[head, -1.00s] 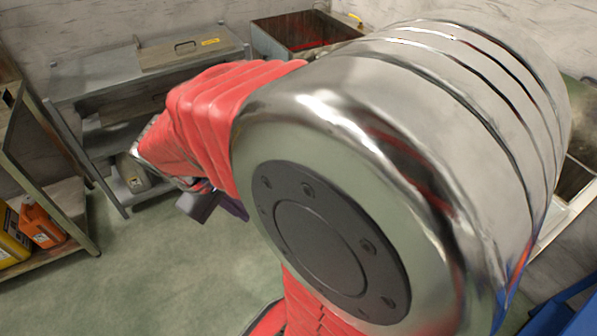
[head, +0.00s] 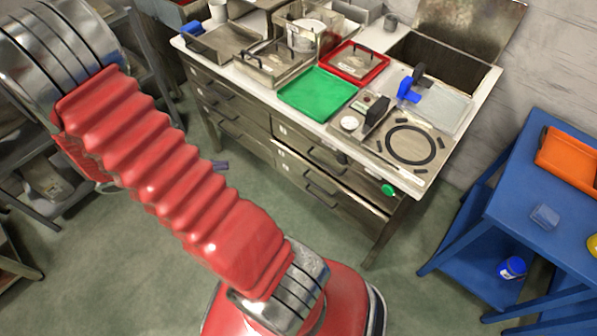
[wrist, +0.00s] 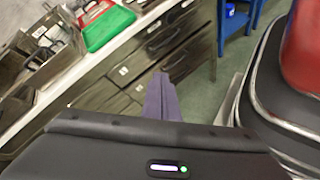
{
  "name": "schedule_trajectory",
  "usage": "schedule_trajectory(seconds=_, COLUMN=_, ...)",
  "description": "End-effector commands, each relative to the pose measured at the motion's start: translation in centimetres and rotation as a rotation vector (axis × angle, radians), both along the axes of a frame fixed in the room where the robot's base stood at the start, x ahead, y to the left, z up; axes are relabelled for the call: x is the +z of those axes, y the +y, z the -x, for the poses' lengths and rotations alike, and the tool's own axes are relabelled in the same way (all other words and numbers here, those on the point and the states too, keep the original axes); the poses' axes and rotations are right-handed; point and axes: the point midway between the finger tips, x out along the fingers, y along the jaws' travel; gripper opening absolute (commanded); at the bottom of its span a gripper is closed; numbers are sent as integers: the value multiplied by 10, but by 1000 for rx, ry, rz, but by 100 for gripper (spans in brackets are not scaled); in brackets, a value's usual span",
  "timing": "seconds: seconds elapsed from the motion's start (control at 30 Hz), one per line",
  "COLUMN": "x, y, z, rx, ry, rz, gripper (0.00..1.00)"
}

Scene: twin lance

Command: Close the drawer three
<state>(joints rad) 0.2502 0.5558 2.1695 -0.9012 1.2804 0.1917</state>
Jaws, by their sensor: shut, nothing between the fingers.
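A grey metal cabinet (head: 262,146) stands under the white worktop, with drawers in two columns, dark bar handles and small white labels. The label numbers are too small to read, so I cannot tell which is drawer three. The lower right drawer (head: 330,187) seems to stand slightly proud of the front; the others look flush. My gripper (wrist: 161,82) is shut and empty, its purple fingers pointing towards the drawer fronts in the wrist view. In the head view only a purple bit of it (head: 220,165) shows beside my red arm, apart from the cabinet.
The worktop (head: 262,97) carries a green tray (head: 318,92), a red tray (head: 355,64) and a round burner plate (head: 411,144). A blue table (head: 520,205) stands at the right. Green floor between it and the cabinet is clear.

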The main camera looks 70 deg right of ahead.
Motion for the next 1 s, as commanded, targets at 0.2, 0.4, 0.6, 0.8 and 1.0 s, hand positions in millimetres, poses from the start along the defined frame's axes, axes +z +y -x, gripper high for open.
schedule_trajectory(seconds=0.2, x=-34, y=-26, z=9, rx=45, ry=143, rz=43, gripper=0)
schedule_trajectory(seconds=0.4, x=-66, y=-46, z=17, rx=97, ry=264, rz=78, gripper=0)
schedule_trajectory(seconds=0.6, x=-100, y=-64, z=28, rx=156, ry=377, rz=103, gripper=0)
schedule_trajectory(seconds=0.8, x=-138, y=-78, z=42, rx=224, ry=484, rz=120, gripper=0)
schedule_trajectory(seconds=1.0, x=-177, y=-89, z=58, rx=299, ry=580, rz=130, gripper=0)
